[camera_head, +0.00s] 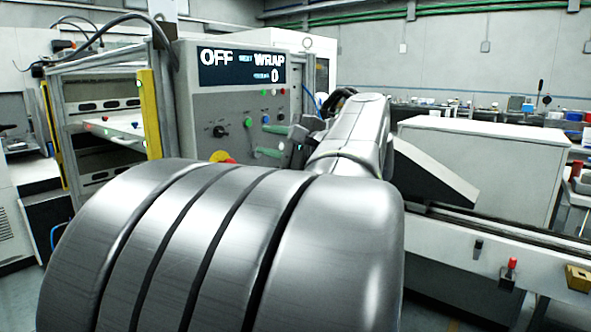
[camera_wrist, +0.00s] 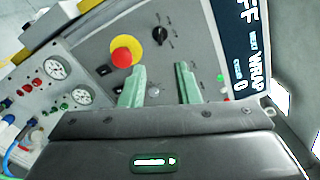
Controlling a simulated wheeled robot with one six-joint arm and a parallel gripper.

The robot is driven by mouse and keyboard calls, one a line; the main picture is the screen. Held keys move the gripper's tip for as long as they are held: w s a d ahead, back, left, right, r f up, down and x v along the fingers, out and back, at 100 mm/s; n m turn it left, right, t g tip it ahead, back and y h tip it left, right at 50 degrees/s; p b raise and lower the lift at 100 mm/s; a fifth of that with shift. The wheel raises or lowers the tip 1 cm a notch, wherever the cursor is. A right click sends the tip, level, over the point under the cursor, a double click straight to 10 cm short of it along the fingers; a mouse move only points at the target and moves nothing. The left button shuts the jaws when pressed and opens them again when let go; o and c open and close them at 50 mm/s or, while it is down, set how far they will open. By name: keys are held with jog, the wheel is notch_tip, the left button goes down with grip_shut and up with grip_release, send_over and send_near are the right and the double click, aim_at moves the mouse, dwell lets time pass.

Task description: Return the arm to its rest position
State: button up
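My gripper (camera_wrist: 160,80) shows in the wrist view with its two green fingers apart and nothing between them. It is in front of a grey control panel (camera_wrist: 100,40). In the head view my gripper (camera_head: 283,143) is at the lower right of the same panel (camera_head: 205,110), and its fingers point left. My metal arm fills the lower middle of the head view and hides part of the panel's lower edge. The panel's display (camera_head: 241,67) reads "OFF", "WRAP" and "0". A red stop button on a yellow base (camera_wrist: 125,51) is just beyond the left finger.
A black selector knob (camera_wrist: 159,35) is beyond the fingers. Gauges (camera_wrist: 55,66) and coloured fittings are at left in the wrist view. A yellow-edged frame (camera_head: 150,112) stands left of the panel. A white cabinet (camera_head: 480,160) and a conveyor rail (camera_head: 500,232) are at right.

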aim_at(224, 133)
jog(key=x, duration=1.3)
jog(key=shift+p, duration=0.4)
jog(key=shift+d, duration=0.15)
